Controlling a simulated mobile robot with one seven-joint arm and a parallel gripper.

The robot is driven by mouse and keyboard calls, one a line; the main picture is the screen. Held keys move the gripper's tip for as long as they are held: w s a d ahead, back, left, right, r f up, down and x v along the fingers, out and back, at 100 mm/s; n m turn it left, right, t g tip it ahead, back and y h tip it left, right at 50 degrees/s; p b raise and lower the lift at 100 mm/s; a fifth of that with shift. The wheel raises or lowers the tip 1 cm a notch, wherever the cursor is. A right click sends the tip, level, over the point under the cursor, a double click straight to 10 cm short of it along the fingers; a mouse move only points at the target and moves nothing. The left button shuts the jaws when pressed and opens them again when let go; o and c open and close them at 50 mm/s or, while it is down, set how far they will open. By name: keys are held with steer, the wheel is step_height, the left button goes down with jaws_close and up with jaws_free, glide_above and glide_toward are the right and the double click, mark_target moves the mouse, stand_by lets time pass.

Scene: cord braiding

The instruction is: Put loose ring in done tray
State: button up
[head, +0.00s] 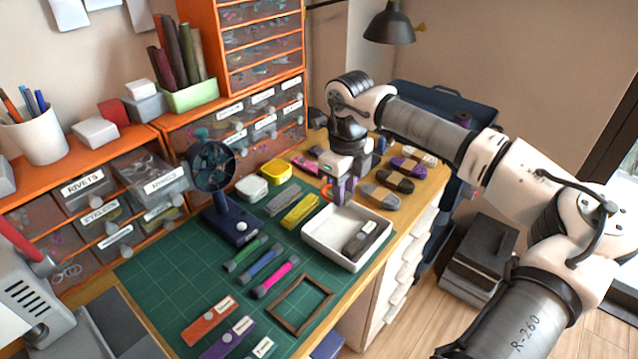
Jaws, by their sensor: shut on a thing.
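My gripper (340,198) points down at the back left edge of a white tray (318,238) on the workbench. It is shut on a small orange-red ring (327,194), which shows only in part at the left side of the fingers. The fingers and the tray's back wall are close together in the picture, and I cannot tell whether they touch. The tray holds a dark bundle (366,238) with a pale label, lying at its right side. No label naming the tray is readable.
A green cutting mat (160,265) carries a small dark blue fan (232,215), a wooden frame (300,303) and several coloured strips. Several cord bundles (388,180) lie behind and right of the tray. Orange drawer units (262,50) stand along the wall.

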mark_target(342, 232)
steer(key=shift+f+b, duration=3.05)
steer(key=shift+f, duration=1.6)
steer(key=shift+f+b, duration=0.3)
steer(key=shift+b, duration=0.05)
steer(key=o, duration=0.9)
steer(key=shift+r, duration=0.1)
